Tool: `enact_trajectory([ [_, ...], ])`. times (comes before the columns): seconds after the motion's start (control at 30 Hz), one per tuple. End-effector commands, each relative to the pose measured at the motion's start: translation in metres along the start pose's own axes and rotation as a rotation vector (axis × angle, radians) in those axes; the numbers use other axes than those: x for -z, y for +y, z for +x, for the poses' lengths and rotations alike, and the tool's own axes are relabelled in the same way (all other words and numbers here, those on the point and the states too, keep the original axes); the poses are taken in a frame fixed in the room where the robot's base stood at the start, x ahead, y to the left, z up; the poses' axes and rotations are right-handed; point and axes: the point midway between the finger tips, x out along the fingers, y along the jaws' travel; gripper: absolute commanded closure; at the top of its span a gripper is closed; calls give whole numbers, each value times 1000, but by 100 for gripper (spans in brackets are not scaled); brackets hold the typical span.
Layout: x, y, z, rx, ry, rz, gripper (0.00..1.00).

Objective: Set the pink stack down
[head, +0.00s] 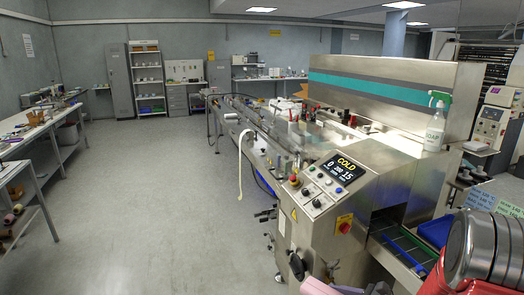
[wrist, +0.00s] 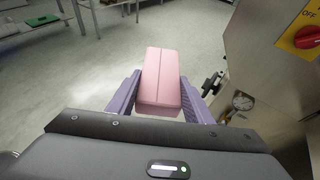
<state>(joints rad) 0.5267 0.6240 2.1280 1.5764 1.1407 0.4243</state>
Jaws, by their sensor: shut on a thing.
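The pink stack (wrist: 160,72) is a block with rounded edges and a seam line along its top, seen in the wrist view. My gripper (wrist: 160,94) has its two purple fingers on either side of it and is shut on it. The stack is held in the air, with grey floor showing beyond it and the machine's steel side to the right.
The steel wrapper (head: 362,180) with its COLD display (head: 342,172) fills the centre and right. A blue bin (head: 436,232) sits by its outfeed on the right. A spray bottle (head: 435,122) stands on the machine. Open floor (head: 170,200) lies left, before a bench (head: 40,130).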

Motion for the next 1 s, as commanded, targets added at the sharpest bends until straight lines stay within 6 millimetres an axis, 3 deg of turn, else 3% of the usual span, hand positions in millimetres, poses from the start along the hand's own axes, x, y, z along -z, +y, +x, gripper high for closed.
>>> enact_trajectory([
  [0.03,5,16,8,-14,1,0,78],
  [0.13,10,37,21,-39,0,-12,78],
  [0.3,9,51,37,-72,-1,-30,78],
  [0.7,7,53,39,-80,-1,-34,78],
  [1.0,8,40,39,13,0,5,78],
])
